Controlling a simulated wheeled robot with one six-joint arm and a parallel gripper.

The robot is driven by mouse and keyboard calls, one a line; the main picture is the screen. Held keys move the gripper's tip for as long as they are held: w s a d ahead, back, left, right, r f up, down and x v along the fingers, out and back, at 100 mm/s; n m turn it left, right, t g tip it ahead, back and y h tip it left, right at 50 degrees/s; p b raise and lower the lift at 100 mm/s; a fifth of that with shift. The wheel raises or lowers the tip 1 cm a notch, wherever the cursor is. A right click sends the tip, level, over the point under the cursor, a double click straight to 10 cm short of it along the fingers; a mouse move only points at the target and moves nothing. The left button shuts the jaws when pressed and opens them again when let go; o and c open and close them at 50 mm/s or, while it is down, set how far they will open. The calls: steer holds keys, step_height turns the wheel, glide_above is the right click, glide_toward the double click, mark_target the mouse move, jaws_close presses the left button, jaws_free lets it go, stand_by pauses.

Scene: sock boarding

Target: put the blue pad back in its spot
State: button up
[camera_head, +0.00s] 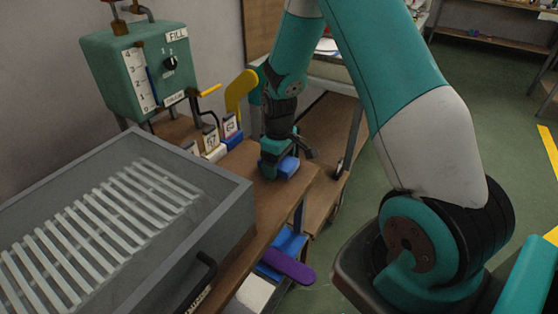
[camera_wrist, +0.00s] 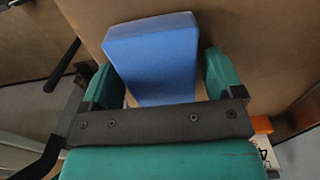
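The blue pad (camera_wrist: 152,50) is a small block on the brown wooden bench top. In the head view the blue pad (camera_head: 288,167) shows beside and partly behind my gripper (camera_head: 277,163), near the bench's right end. In the wrist view my gripper (camera_wrist: 163,80) has its two green fingers apart, one on each side of the pad. A narrow gap shows on the right side; contact on the left is unclear. A labelled row of stands lies to the left, with a blue piece (camera_head: 233,141) and a white piece (camera_head: 215,153) at card labels.
A grey slatted tray (camera_head: 120,220) with a black handle fills the left front. A green tank (camera_head: 140,70) with gauge and valve stands behind it. A yellow sock form (camera_head: 239,90) rises behind the labels. A purple form (camera_head: 287,266) lies below the bench edge.

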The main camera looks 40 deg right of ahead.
steer(key=shift+o, duration=0.2)
step_height(320, 180, up, 12)
steer(key=s+a+r+n+y+p, duration=0.1)
steer(key=s+a+r+y+p, duration=0.1)
steer(key=s+a+r, duration=0.6)
steer(key=s+a+r+n+y+p, duration=0.2)
steer(key=s+a+r, duration=0.6)
steer(key=s+a, duration=0.6)
steer(key=shift+a, duration=0.25)
steer(key=shift+r, duration=0.1)
